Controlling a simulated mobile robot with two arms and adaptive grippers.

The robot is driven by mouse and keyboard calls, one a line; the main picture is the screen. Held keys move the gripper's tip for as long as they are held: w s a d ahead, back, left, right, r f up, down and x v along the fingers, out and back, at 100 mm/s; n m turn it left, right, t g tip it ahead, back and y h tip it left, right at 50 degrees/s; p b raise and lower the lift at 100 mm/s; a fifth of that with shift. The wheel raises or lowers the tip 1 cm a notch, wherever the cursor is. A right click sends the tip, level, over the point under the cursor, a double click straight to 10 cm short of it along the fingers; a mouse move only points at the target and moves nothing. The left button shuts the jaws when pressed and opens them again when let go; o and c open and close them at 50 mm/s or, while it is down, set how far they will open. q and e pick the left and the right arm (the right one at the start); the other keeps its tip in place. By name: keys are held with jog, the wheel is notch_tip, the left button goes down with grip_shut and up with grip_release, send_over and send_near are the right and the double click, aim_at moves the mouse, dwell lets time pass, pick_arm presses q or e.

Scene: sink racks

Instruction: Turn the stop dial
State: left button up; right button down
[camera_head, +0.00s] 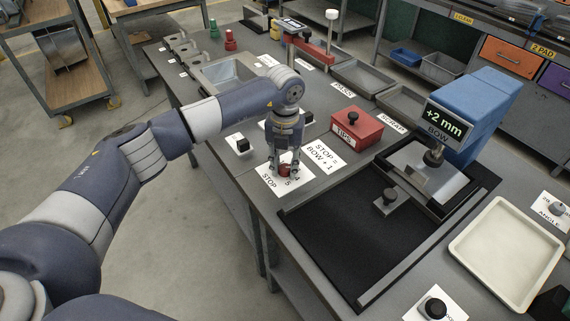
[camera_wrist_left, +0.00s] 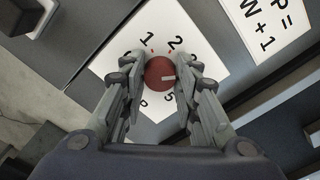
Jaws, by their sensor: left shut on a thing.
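The stop dial is a round red knob (camera_wrist_left: 160,75) on a white card (camera_wrist_left: 195,55) with numbers around it. In the head view the knob (camera_head: 285,170) shows small between my fingers, above the word STOP on the card. My left gripper (camera_head: 284,166) reaches down from above and is shut on the knob, one finger on each side. It also shows in the left wrist view (camera_wrist_left: 160,85). Some numbers are partly hidden by the fingers. My right gripper is not in view.
A card (camera_head: 323,156) reads STOP = BOW + 1. A blue gauge (camera_head: 478,112) displays +2 mm BOW. A red TIPS box (camera_head: 357,130) and a black knob (camera_head: 243,145) stand near the dial. A black mat (camera_head: 335,240) and a cream tray (camera_head: 500,250) lie to the right.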

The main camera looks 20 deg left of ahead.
aim_at(285, 167)
pick_arm(q)
jog(key=shift+n, duration=1.1)
jog(key=o, duration=1.1)
jog(key=shift+c, duration=0.2)
jog(key=shift+r, duration=0.1)
notch_tip(285, 167, up, 12)
